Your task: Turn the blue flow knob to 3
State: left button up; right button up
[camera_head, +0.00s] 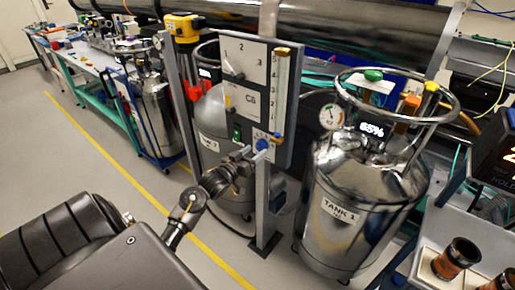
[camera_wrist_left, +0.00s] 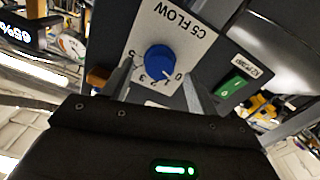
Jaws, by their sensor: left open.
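The blue flow knob (camera_wrist_left: 160,59) sits on a pale plate marked C5 FLOW (camera_wrist_left: 172,30), with small numbers including 0, 2 and 3 along its edge. Its white mark appears to point toward the low end, near 0 and 1; the exact reading is hard to tell. In the head view the knob (camera_head: 262,144) is low on the upright panel (camera_head: 247,75). My left gripper (camera_wrist_left: 158,73) is open, with one finger on each side of the knob; contact is unclear. In the head view the left gripper (camera_head: 246,155) reaches the panel's lower edge. My right gripper is not in view.
A green rocker switch (camera_wrist_left: 232,85) is beside the knob plate. A grey selector handle (camera_head: 233,70) is higher on the panel. The steel vessel TANK 1 (camera_head: 340,215) stands right of the panel post, and another tank (camera_head: 210,130) stands behind it. Floor is free at left.

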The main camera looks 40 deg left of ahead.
aim_at(261, 146)
pick_arm(q)
jog(key=shift+w, duration=1.3)
jog(key=shift+c, duration=0.5)
jog(key=c, duration=0.9)
